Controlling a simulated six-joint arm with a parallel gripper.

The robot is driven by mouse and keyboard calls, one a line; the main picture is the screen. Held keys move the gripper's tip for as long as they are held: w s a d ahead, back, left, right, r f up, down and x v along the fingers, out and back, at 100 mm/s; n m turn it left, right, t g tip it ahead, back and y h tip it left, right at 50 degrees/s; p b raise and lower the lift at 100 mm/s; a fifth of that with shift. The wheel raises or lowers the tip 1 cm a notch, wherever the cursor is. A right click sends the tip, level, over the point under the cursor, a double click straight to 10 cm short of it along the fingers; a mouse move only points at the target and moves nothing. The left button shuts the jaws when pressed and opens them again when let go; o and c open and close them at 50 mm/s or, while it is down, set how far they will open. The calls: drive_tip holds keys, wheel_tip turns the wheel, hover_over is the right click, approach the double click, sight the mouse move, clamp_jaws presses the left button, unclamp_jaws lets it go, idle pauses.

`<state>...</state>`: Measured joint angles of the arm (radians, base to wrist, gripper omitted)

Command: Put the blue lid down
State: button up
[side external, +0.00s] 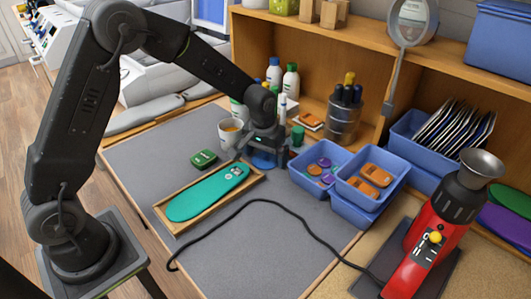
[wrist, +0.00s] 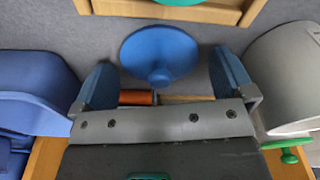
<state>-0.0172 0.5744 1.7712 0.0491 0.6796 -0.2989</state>
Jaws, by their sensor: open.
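The blue lid (wrist: 158,50) is a round disc with a small knob, lying on the grey mat in the wrist view. It also shows in the side view (side external: 262,160), partly hidden below my gripper (side external: 264,148). In the wrist view my gripper (wrist: 162,76) is open, with its two blue-padded fingers apart on either side of the lid's near part. Nothing is held between the fingers. The knob points toward the gripper. I cannot tell whether a finger touches the lid's rim.
A mug (side external: 231,131) stands close left of the gripper, and blue bins (side external: 318,188) stand close right. A wooden tray (side external: 177,226) with a teal insole (side external: 207,192) lies in front. An orange-handled tool (wrist: 137,98) lies by the lid. A black cable crosses the mat.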

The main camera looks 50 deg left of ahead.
sight(262, 162)
wheel_tip(262, 162, up, 12)
drive_tip(key=s, duration=0.2)
drive_tip(key=s+r+m+t, duration=0.1)
drive_tip(key=s+r+t, duration=0.1)
drive_tip(key=s+r, duration=0.75)
drive_tip(key=s+d+f+m+t, duration=0.1)
drive_tip(key=s+f+m+t, duration=0.1)
drive_tip(key=s, duration=1.2)
drive_tip(key=shift+s+d, duration=0.2)
drive_tip(key=shift+s, duration=0.15)
